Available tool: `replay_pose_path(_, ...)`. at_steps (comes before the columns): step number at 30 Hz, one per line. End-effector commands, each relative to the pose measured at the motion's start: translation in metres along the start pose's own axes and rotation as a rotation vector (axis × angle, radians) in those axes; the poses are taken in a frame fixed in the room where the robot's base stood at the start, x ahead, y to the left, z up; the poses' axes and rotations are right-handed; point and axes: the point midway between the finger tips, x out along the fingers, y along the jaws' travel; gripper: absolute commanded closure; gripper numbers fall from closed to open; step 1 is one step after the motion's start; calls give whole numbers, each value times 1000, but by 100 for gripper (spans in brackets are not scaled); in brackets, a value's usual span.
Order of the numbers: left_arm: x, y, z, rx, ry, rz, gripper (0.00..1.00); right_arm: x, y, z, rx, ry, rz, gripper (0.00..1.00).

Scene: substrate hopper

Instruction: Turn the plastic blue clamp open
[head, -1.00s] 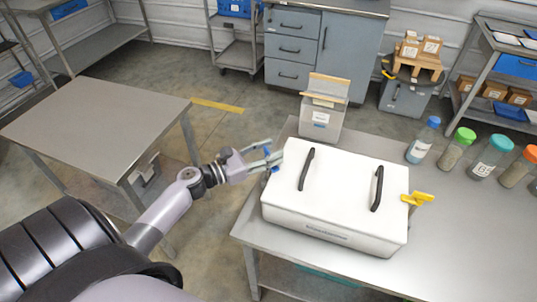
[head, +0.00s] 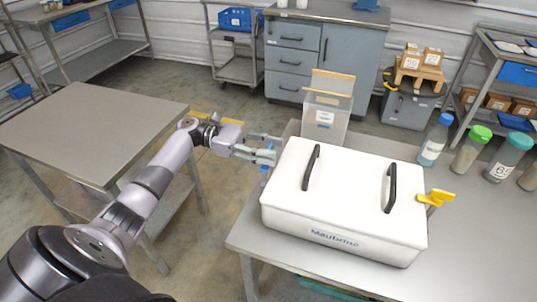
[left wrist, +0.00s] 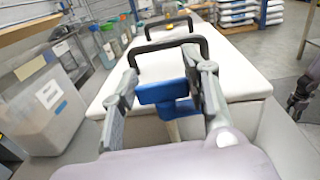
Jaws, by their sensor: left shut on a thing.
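The blue clamp (left wrist: 163,93) is between the two fingers of my left gripper (left wrist: 160,70) in the left wrist view, at the near end of the white-lidded hopper box (left wrist: 150,66). In the head view my left gripper (head: 278,146) reaches the left end of the box (head: 340,228), and only a bit of the blue clamp (head: 265,168) shows below the fingers. The gripper is shut on the clamp. A yellow clamp (head: 436,197) sticks out from the box's right end.
The lid has two black handles (head: 312,167). A clear bin (head: 326,118) stands behind the box on the steel table (head: 455,235). Several capped bottles (head: 434,140) stand at the right. A bare grey table (head: 85,125) is at the left, with a floor gap between.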

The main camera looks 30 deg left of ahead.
Motion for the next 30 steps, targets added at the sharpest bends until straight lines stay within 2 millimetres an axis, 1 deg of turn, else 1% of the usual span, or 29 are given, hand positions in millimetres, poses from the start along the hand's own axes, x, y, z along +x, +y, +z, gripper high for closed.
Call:
replay_pose_path(1, 0, 1, 0, 5, -3, -16, 86, 5, 0, 0, 0, 0, 0, 60)
replay_pose_path(6, 0, 1, 1, 4, -3, -59, 86, 8, 0, 1, 0, 0, 0, 60)
replay_pose_path(21, 1, 0, 1, 3, -3, -78, 86, 9, 0, 1, -1, 0, 0, 60)
replay_pose_path(22, 1, 0, 1, 3, -3, -78, 57, 9, 0, 1, -1, 0, 0, 60)
replay_pose_path(30, 1, 0, 1, 1, -1, -78, 39, 9, 0, 1, -1, 0, 0, 60)
